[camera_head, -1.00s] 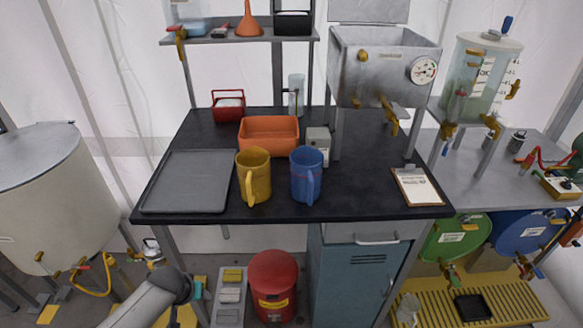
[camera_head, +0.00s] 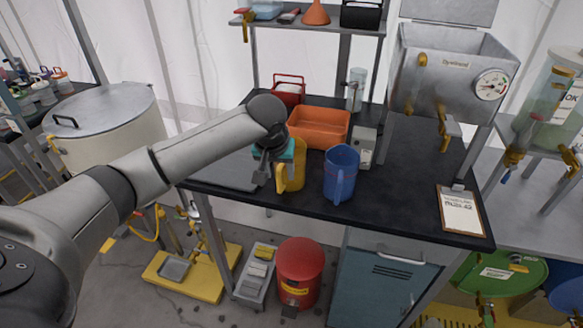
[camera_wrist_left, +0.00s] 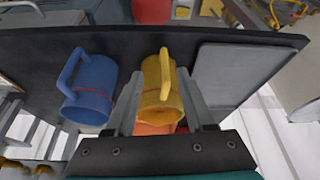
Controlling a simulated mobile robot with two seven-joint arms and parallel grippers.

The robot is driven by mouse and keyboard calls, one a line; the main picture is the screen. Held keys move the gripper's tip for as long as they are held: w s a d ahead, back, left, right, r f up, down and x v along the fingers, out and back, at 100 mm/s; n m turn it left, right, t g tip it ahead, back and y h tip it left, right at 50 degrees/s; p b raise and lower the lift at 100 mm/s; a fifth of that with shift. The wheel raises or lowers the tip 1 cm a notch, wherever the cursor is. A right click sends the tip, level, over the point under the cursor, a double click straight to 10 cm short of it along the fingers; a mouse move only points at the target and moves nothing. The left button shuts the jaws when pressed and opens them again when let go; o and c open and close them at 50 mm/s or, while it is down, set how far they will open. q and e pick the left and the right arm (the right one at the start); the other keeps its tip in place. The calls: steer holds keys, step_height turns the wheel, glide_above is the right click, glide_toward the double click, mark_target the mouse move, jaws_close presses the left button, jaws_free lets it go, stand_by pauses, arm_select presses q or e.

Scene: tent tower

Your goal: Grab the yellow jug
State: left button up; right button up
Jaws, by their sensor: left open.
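The yellow jug (camera_head: 294,174) stands upright on the black bench top, its handle toward the front edge; my left gripper hides part of it in the head view. In the left wrist view the yellow jug (camera_wrist_left: 161,88) appears between the two fingers of my left gripper (camera_wrist_left: 158,84). My left gripper (camera_head: 266,168) is open, with its fingers down at the jug's left side in the head view. I cannot tell whether a finger touches the jug. My right gripper is in neither view.
A blue jug (camera_head: 341,174) stands just right of the yellow one. An orange bin (camera_head: 320,129) is behind them, and a grey tray (camera_head: 228,172) lies left. A clipboard (camera_head: 461,212) lies at the right. Bare bench top lies between the blue jug and the clipboard.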

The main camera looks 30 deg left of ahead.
mark_target(279, 183)
arm_select(q)
steer(key=x, duration=0.2)
steer(key=b+x, duration=0.1)
steer(key=x, duration=0.4)
steer(key=shift+a+f+b, duration=0.3)
steer(key=shift+w+f, duration=0.15)
steer(key=shift+f, duration=0.2)
steer(key=shift+c, duration=0.4)
jaws_close()
